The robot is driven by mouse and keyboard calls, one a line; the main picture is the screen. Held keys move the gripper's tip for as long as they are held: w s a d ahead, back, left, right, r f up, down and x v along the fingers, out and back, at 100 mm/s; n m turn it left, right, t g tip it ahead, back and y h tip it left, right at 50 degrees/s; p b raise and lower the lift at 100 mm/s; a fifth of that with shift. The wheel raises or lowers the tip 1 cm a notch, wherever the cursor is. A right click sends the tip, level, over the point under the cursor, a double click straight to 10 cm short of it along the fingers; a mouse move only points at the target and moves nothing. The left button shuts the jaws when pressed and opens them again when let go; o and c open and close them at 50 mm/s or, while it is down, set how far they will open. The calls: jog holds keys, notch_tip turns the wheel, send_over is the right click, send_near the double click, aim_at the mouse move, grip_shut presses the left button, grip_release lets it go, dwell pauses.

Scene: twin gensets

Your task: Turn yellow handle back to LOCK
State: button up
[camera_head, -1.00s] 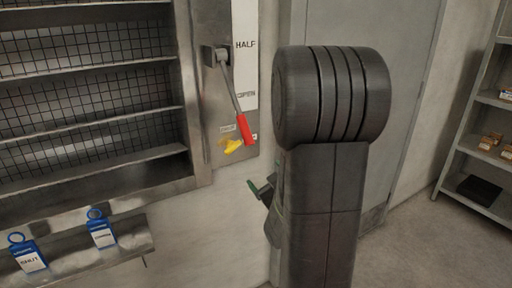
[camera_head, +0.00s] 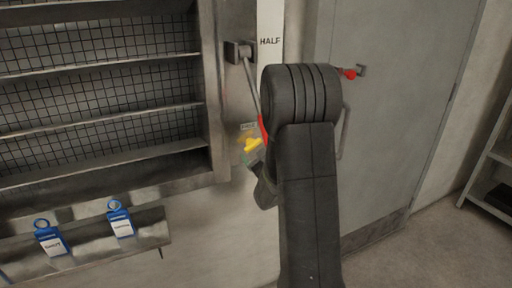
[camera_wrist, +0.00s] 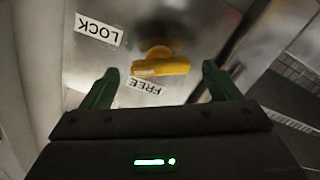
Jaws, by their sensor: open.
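The yellow handle (camera_wrist: 160,67) shows in the wrist view on a metal plate, with a FREE label (camera_wrist: 146,86) just beside it and a LOCK label (camera_wrist: 97,29) farther off at the upper left. My gripper (camera_wrist: 157,82) is open, its two green fingers on either side of the handle's width and apart from it; nothing is held. In the head view the yellow handle (camera_head: 252,145) is low on the panel, partly hidden beside my arm. My gripper's fingers are mostly hidden there.
A grey lever with a red grip (camera_head: 263,129) hangs close by the yellow handle, partly behind my arm. A louvre frame (camera_head: 212,100) stands at left, with blue tags (camera_head: 121,219) on a ledge below. A grey door (camera_head: 390,120) with a red-knobbed fitting (camera_head: 349,73) is at right.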

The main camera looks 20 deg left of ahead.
jog(key=shift+w+a, duration=0.35)
jog(key=shift+a, duration=0.1)
jog(key=c, duration=1)
